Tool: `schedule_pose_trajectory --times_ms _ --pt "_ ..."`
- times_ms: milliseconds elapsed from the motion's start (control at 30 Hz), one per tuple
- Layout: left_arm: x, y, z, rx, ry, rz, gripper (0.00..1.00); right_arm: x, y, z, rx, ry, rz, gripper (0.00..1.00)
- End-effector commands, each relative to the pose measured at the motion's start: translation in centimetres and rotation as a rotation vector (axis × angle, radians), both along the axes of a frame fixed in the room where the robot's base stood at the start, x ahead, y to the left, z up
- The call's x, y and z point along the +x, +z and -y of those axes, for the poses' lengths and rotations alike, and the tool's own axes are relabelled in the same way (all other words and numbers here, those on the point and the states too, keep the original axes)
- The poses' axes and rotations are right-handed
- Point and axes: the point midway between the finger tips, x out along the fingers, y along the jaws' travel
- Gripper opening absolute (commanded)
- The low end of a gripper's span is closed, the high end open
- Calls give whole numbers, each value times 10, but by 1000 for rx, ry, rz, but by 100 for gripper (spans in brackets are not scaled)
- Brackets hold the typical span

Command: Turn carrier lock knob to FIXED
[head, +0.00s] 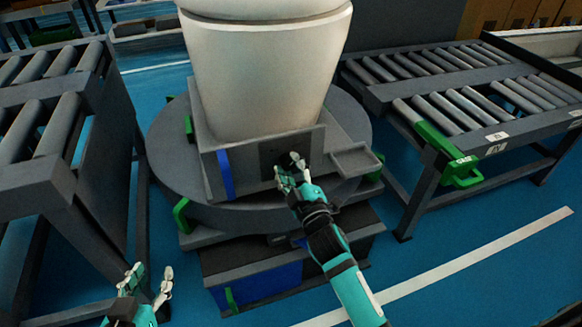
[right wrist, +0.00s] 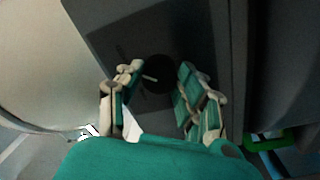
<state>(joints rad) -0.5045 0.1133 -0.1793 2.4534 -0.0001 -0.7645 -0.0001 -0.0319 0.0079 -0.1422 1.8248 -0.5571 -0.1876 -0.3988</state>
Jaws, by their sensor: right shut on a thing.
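The carrier lock knob (right wrist: 157,76) is round and black with a white pointer line, set on a dark panel on the front of the grey carrier (head: 216,172). In the right wrist view the pointer lies nearly level across the picture. My right gripper (head: 287,172) is at the panel, its fingers on both sides of the knob and shut on it. In the head view the fingers largely hide the knob. I cannot read any FIXED label. My left gripper (head: 148,281) is low at the left, fingers spread and empty, away from the carrier.
A white toilet (head: 262,70) stands on the carrier, on a round grey turntable (head: 168,150). Roller conveyors flank it at left (head: 50,135) and right (head: 460,95). A green bracket (head: 447,155) juts from the right conveyor. Blue floor (head: 480,285) is clear at front right.

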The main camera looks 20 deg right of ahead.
Motion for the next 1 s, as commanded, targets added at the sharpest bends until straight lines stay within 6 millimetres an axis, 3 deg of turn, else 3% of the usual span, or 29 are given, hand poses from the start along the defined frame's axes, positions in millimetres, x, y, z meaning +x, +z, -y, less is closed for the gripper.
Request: schedule_pose_trajectory --times_ms 167,200,333,667,767,1000 --pt "0 0 0 0 0 0 40 0 -2 0 1 1 -4 4" --pt "0 0 0 0 0 0 40 0 -2 0 1 1 -4 41" --pt "0 0 0 0 0 0 40 0 -2 0 0 0 -4 58" --pt "0 1 0 0 0 2 40 -3 -1 0 -1 0 -2 59" --pt "0 1 0 0 0 2 40 -14 -2 0 0 0 -2 59" --pt "0 0 0 0 0 2 40 -63 -6 3 0 0 -6 59"
